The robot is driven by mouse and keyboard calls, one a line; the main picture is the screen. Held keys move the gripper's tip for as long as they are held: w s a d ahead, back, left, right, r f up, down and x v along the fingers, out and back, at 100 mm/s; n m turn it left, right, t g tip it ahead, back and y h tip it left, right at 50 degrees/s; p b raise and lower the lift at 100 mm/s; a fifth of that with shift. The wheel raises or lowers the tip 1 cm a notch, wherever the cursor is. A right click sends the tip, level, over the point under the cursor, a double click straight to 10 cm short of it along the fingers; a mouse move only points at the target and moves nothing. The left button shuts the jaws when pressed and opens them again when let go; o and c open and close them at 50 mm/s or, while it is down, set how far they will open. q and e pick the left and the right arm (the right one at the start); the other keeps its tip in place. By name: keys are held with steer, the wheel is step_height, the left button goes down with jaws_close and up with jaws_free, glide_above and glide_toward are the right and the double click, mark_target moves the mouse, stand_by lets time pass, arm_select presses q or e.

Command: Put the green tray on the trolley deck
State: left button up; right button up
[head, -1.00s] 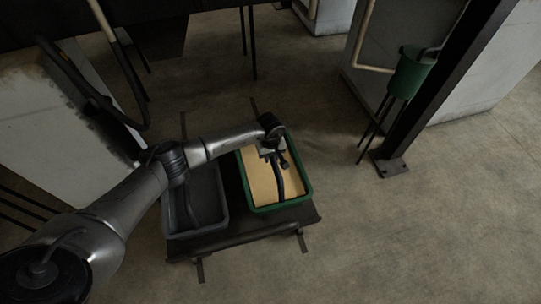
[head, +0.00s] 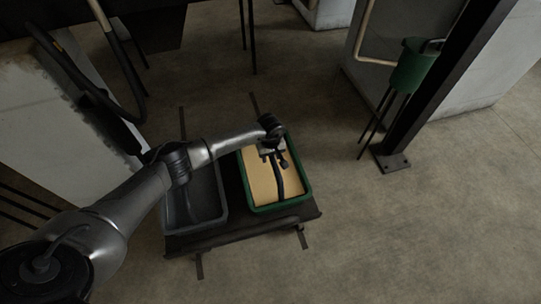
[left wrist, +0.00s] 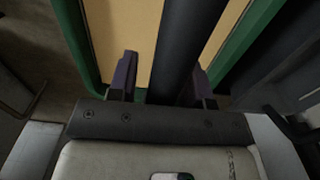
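The green tray (head: 308,182) has a green rim, a tan floor and a dark bar handle across its middle. It is level at the right half of the dark trolley deck (head: 232,205); I cannot tell whether it rests on the deck or is just above it. My left gripper (head: 275,153) is over the tray's middle. In the left wrist view, its two purple fingers (left wrist: 160,80) stand on either side of the dark handle (left wrist: 185,45), with a gap visible on the left side, so they look open. My right gripper is not in view.
A grey tray (head: 221,206) sits on the left half of the deck, partly behind my left arm. A dark post (head: 420,105) and a green bucket on legs (head: 412,68) stand at the right. Pale machinery is at the left. The floor right of the trolley is clear.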

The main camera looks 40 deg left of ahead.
arm_select(q)
steer(key=shift+o, duration=0.3)
steer(key=shift+s+r, duration=0.1)
steer(key=shift+r, duration=0.05)
step_height(320, 180, up, 11)
steer(key=p, duration=0.6)
steer(key=shift+r, duration=0.45)
